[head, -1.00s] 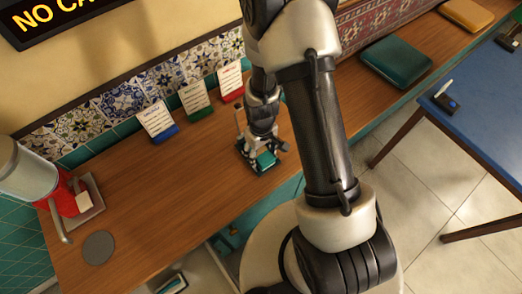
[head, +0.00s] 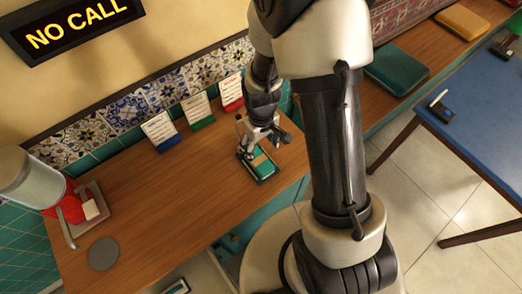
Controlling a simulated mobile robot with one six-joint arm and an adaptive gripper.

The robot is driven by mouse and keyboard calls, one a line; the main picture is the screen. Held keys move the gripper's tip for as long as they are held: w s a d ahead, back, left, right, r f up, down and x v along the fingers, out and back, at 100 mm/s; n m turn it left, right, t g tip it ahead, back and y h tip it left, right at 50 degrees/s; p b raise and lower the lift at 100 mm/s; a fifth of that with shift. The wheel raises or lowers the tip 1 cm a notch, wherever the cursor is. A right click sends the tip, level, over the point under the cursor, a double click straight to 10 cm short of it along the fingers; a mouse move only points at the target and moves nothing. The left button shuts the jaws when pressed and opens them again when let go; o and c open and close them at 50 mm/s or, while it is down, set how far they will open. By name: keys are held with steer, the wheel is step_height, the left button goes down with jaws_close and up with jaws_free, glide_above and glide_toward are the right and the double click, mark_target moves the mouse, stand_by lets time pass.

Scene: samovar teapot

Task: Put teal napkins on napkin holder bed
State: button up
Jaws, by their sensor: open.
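The napkin holder (head: 269,178) is a small dark-framed tray with an upright post at its left, standing on the wooden counter. Teal napkins (head: 261,168) show as a flat teal patch on its bed, with a paler tan strip across or beside them. My gripper (head: 267,140) is open just above and behind the holder, with its fingers apart. It hides the back part of the holder. At this size I cannot tell whether a fingertip touches the napkins or the holder.
Three cards in blue, green and red stands (head: 198,111) line the tiled wall behind. A red and silver machine (head: 66,200) and a grey disc (head: 103,253) are at the left. Bare counter (head: 165,195) lies between. A blue table (head: 480,110) is at the right.

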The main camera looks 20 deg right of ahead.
steer(key=s+r+m+t, duration=0.15)
steer(key=s+r, duration=0.25)
steer(key=r, duration=0.9)
steer(key=s+r+m+t, duration=0.15)
steer(key=s+r, duration=0.25)
steer(key=r, duration=0.8)
steer(key=s+r+t, duration=0.1)
steer(key=s+r, duration=0.3)
steer(key=s, duration=0.3)
steer(key=shift+r+m+t, duration=0.3)
steer(key=shift+r, duration=0.05)
